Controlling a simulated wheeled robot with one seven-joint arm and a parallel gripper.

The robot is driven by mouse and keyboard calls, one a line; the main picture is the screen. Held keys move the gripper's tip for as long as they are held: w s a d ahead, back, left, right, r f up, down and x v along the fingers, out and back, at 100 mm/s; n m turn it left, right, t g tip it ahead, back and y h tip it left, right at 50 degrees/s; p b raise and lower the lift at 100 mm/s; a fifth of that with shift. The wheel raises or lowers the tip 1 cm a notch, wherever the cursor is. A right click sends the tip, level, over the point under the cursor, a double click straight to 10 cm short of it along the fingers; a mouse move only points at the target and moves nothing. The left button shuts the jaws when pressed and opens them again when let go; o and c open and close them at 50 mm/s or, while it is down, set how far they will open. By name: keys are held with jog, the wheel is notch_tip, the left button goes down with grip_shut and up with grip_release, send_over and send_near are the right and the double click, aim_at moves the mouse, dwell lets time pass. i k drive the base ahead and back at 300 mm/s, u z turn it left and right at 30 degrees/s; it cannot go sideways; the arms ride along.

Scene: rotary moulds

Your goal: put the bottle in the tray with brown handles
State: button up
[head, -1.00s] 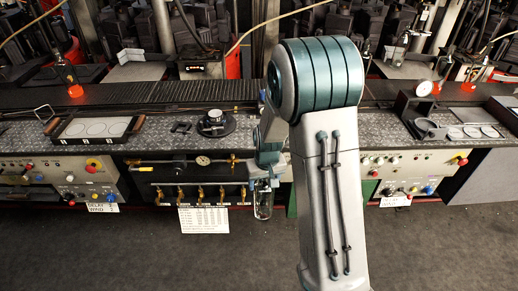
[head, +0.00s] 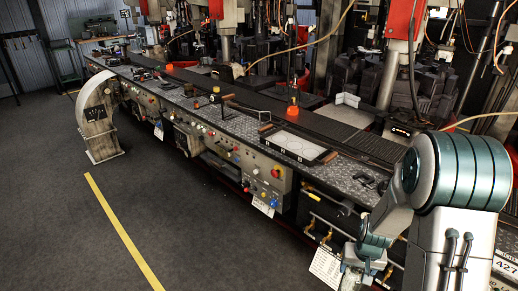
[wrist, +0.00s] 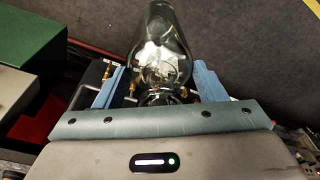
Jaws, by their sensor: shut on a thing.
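My gripper (head: 366,262) hangs low at the lower right of the head view, in front of the bench. In the wrist view my gripper (wrist: 158,86) has its two blue fingers on either side of a clear glass bottle (wrist: 157,50), shut on it. The bottle shows only faintly below the gripper in the head view (head: 351,279). The tray with brown handles (head: 294,146) lies on the bench top, up and left of my gripper. It is a dark-framed tray with a pale base marked with circles. A brown handle stands at each end.
The long metal bench (head: 232,122) runs from lower right to upper left, with control panels and knobs along its front. Dark floor with a yellow line (head: 122,232) is open at the left.

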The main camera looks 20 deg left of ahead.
aim_at(295, 145)
jog(key=u, duration=1.8)
jog(key=i, duration=2.05)
jog(key=z, duration=2.25)
jog(key=i, duration=0.1)
jog(key=z, duration=0.45)
